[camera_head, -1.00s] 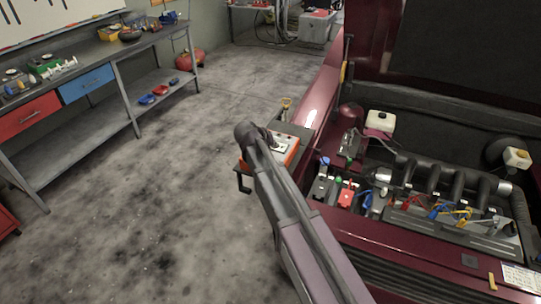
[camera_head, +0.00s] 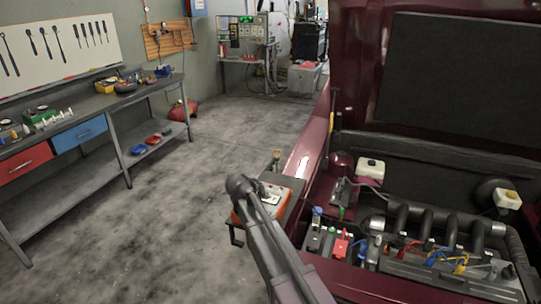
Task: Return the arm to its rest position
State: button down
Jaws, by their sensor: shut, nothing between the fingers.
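My arm (camera_head: 268,245) reaches up from the bottom centre and ends in a dark rounded joint (camera_head: 240,186). My gripper does not show in this view, so its pose is hidden. The joint overlaps the view of an orange device (camera_head: 283,205) with a pale top, on a small dark stand beside the car. I cannot tell whether they touch.
The dark red car (camera_head: 312,150) with its open engine bay (camera_head: 405,240) is on the right. A workbench (camera_head: 115,103) with red and blue drawers lines the left wall. A test console (camera_head: 245,38) stands at the back. Open concrete floor (camera_head: 170,215) lies between.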

jog(key=s+d+f+g+y, duration=0.2)
jog(key=s+d+g, duration=0.1)
jog(key=s+d, duration=0.7)
jog(key=s+d+f+m+g+y, duration=0.1)
jog(key=s+d+f+g+y, duration=0.2)
jog(key=s+d, duration=0.8)
jog(key=s+g, duration=0.1)
jog(key=s, duration=0.3)
jog(key=shift+s+d+f+y, duration=0.15)
jog(key=shift+d+f+y, duration=0.1)
jog(key=shift+f+y, duration=0.1)
dwell(1.3)
